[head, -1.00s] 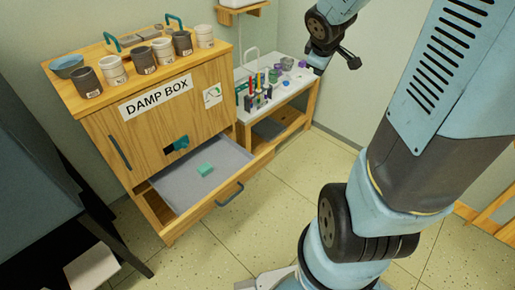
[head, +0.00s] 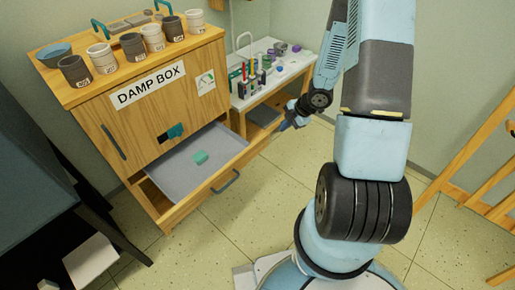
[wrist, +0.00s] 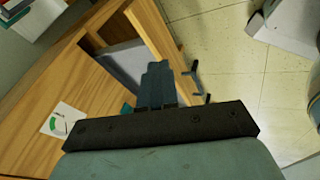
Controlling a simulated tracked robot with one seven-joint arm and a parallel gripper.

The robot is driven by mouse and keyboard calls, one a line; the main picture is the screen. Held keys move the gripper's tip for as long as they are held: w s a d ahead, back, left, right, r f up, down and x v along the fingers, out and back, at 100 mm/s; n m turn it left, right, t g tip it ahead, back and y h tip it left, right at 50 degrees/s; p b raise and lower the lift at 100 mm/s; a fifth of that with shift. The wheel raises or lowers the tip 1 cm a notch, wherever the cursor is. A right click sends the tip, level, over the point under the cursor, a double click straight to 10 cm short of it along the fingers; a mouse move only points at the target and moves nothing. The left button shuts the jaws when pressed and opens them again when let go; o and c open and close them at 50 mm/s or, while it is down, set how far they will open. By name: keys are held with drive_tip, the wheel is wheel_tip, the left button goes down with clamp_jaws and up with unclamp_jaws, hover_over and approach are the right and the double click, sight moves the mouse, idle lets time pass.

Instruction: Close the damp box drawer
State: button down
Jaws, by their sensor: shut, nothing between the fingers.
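The wooden damp box (head: 105,128) stands at the left in the head view, its label on the front. Its bottom drawer (head: 228,170) is pulled out, with a grey inside and a small teal block (head: 200,157) lying in it. The drawer's dark handle (head: 226,182) is on its front panel; the handle also shows in the wrist view (wrist: 196,82). My gripper (head: 284,126) is in the air to the right of the drawer, apart from it. In the wrist view my gripper (wrist: 156,72) is shut and empty, its fingers seen over the open drawer and front panel.
Several pots and a blue bowl (head: 54,53) stand on the box top. A white table (head: 285,72) with tools is just right of the box. A dark table (head: 30,170) and stool (head: 92,262) are at the left. Floor (head: 215,235) in front of the drawer is clear.

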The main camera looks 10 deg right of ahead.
drive_tip(key=s+a+f+n+g+y, duration=0.1)
drive_tip(key=s+a+f+n+y, duration=0.1)
drive_tip(key=s+a+f, duration=0.15)
approach(249, 154)
wheel_tip(249, 154, down, 4)
drive_tip(key=s, duration=0.2)
drive_tip(key=shift+w+a, duration=1.35)
drive_tip(key=shift+w, duration=0.2)
drive_tip(key=shift+d+r, duration=0.1)
